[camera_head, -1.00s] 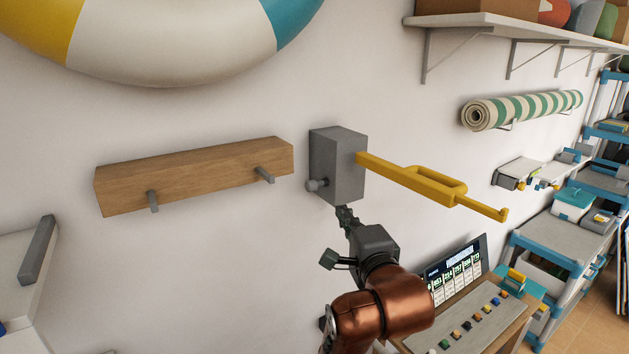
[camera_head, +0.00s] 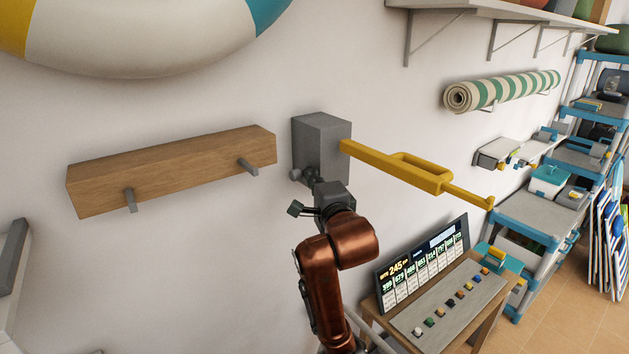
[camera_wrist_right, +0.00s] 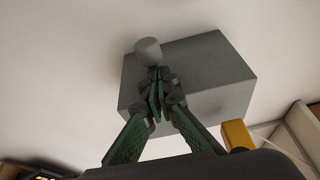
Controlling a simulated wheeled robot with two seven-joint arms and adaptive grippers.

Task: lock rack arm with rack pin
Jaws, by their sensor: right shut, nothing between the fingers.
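The yellow rack arm (camera_head: 420,176) sticks out to the right from a grey wall block (camera_head: 321,146). The rack pin (camera_head: 296,174), a grey knob, shows at the block's lower left side. In the right wrist view the knob (camera_wrist_right: 148,50) stands out from the block (camera_wrist_right: 200,75), just past my fingertips. My right gripper (camera_head: 312,176) is at the block's lower left face, close beside the knob. It is shut with nothing between its fingers (camera_wrist_right: 156,82). Whether the fingertips touch the knob I cannot tell. My left gripper is not in view.
A wooden peg rail (camera_head: 170,170) is on the wall to the left. A striped roll (camera_head: 500,90) hangs under a shelf at right. Below stands a small table with a screen (camera_head: 425,265) and coloured buttons. A life ring (camera_head: 140,40) is above.

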